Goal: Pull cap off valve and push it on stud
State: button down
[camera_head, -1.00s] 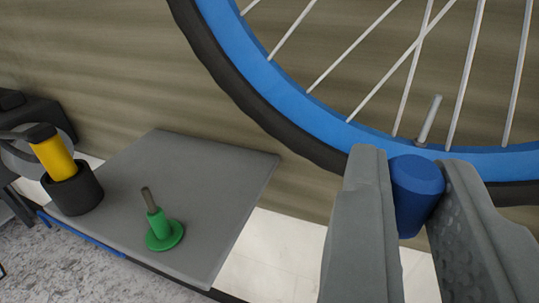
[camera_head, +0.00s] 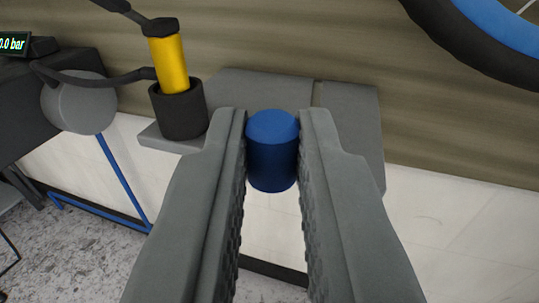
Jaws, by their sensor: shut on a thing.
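The blue cap (camera_head: 272,152) is held between the two fingertips of my gripper (camera_head: 272,150), which is shut on it. It is in the middle of the view, clear of the wheel, in front of the grey shelf (camera_head: 351,99). The stud is not visible now; the gripper and cap cover part of the shelf. The valve is out of view; only a piece of the wheel with its blue rim (camera_head: 500,28) and black tyre shows at the top right.
A yellow cylinder (camera_head: 170,64) stands in a dark cup (camera_head: 179,110) at the shelf's left end, close to my left finger. A grey round body (camera_head: 78,103) with a dark hose and a pressure display (camera_head: 14,43) are farther left. The pale wall below the shelf is bare.

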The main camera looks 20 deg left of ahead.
jog(key=shift+w, duration=5.95)
jog(key=shift+f, duration=0.85)
jog(key=c, duration=1)
grip_release()
jog(key=v, duration=1)
jog(key=shift+d, duration=0.1)
